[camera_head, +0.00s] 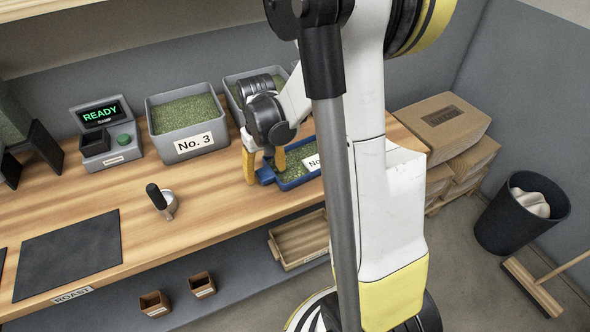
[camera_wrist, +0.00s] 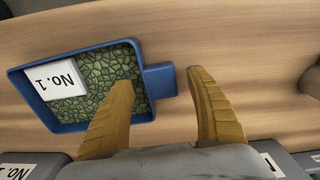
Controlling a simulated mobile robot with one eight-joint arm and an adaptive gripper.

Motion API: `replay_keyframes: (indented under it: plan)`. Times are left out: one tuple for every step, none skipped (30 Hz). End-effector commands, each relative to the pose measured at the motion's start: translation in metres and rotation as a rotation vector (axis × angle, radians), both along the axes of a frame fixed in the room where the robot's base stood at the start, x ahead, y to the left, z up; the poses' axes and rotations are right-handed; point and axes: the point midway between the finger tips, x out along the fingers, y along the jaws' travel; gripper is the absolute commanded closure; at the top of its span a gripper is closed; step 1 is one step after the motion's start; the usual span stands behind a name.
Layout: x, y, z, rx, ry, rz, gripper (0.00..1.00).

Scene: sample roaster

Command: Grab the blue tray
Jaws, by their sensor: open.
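The blue tray (camera_head: 298,183) sits on the wooden counter at the right, partly hidden behind my arm. It holds green beans and a white label, which reads "No. 1" in the wrist view, where the tray's blue rim (camera_wrist: 48,109) fills the left side. A blue tab handle (camera_wrist: 160,80) sticks out from its right side there. My gripper (camera_head: 263,178) is open beside the tray's handle end. In the wrist view my yellow fingers (camera_wrist: 168,90) stand apart, with the handle between them in the picture. I cannot tell whether either finger touches it.
A grey "No. 3" bin (camera_head: 190,149) and another grey bin (camera_head: 229,79) stand behind. A scale reading READY (camera_head: 109,153), a metal scoop (camera_head: 168,205) and a dark mat (camera_head: 70,250) are to the left.

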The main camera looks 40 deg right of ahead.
Motion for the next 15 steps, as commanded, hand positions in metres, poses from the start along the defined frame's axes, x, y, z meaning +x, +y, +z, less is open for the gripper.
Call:
replay_keyframes:
  plan:
    - [0.0004,0.0001,-0.0093,0.0,0.0,0.0,0.34]
    - [0.0003,0.0001,-0.0111,0.0,0.0,0.0,0.34]
    - [0.0001,0.0002,-0.012,0.0,0.0,0.0,0.34]
    - [0.0001,0.0002,-0.0119,0.0,0.0,0.0,0.34]
    - [0.0001,0.0002,-0.0113,0.0,0.0,0.0,0.34]
    - [0.0,0.0002,-0.0106,0.0,0.0,0.0,0.34]
    - [0.0,0.0002,-0.0104,0.0,0.0,0.0,0.34]
    - [0.0,0.0002,-0.0103,0.0,0.0,0.0,0.34]
    - [0.0001,0.0002,-0.0102,0.0,0.0,0.0,0.39]
    - [0.0001,0.0002,-0.0101,0.0,0.0,0.0,0.48]
    - [0.0001,0.0002,-0.0101,0.0,0.0,0.0,0.57]
    - [0.0001,0.0002,-0.0101,0.0,0.0,0.0,0.7]
    - [0.0001,0.0002,-0.0101,0.0,0.0,0.0,0.79]
    - [0.0001,0.0002,-0.0101,0.0,0.0,0.0,0.88]
    - [0.0001,0.0002,-0.0101,0.0,0.0,0.0,1.0]
